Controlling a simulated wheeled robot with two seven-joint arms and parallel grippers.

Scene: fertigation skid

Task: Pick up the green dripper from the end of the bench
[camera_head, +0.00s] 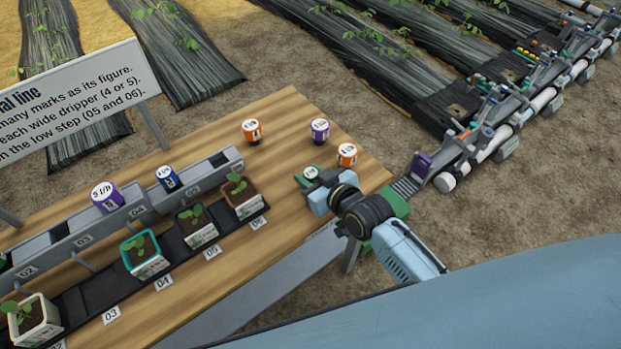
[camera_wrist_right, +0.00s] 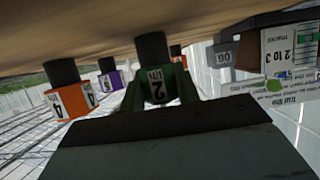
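The green dripper (camera_head: 311,172), with a white top, stands on the wooden bench near its right end, partly hidden by my right gripper. My right gripper (camera_head: 316,188) is low over the bench, right at the dripper. My left gripper is not in view.
Two orange drippers (camera_head: 252,130) (camera_head: 347,154) and a purple one (camera_head: 320,130) stand close behind the green dripper. Potted seedlings (camera_head: 242,196) and a stepped grey rack (camera_head: 150,200) with drippers fill the left. A sign (camera_head: 70,95) stands behind. Pipework (camera_head: 500,130) lies right.

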